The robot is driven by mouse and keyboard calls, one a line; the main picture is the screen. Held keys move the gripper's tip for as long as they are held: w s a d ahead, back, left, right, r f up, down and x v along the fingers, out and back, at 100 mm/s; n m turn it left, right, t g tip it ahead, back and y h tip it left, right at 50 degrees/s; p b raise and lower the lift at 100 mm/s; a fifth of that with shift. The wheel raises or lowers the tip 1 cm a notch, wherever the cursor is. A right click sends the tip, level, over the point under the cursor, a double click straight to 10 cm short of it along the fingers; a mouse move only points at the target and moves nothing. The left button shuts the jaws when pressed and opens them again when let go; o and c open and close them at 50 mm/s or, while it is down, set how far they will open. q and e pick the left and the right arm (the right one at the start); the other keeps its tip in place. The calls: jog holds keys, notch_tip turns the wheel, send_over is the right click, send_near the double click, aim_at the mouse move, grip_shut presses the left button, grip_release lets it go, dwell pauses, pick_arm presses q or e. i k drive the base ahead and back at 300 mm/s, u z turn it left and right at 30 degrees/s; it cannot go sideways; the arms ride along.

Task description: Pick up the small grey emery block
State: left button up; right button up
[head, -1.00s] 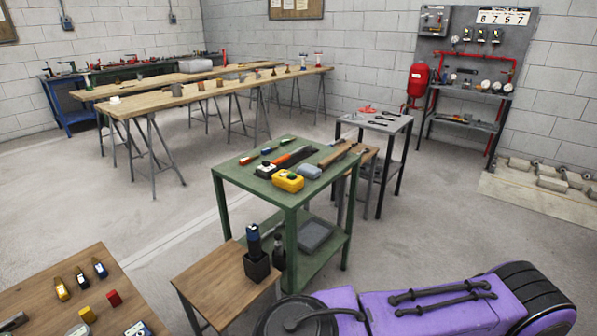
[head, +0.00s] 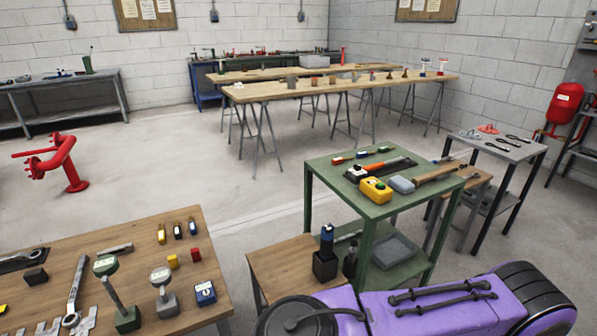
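A small grey block (head: 401,184) lies on the green table (head: 345,196), right of a yellow box with buttons (head: 375,190). It looks like a small rounded brick, but I cannot tell its surface at this distance. A small dark block (head: 36,276) lies on the wooden table (head: 130,262) at the lower left. Neither of my grippers shows in the head view.
Screwdrivers (head: 362,153) and a long-handled tool (head: 440,172) share the green table top. A low wooden stand (head: 285,262) stands left of it. A grey table (head: 495,147) stands behind right. Open floor lies to the left.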

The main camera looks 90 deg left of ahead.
aim_at(35, 277)
jog(key=u, duration=4.7)
jog(key=i, duration=0.5)
jog(key=z, duration=0.6)
jog(key=k, duration=0.75)
jog(key=u, duration=0.9)
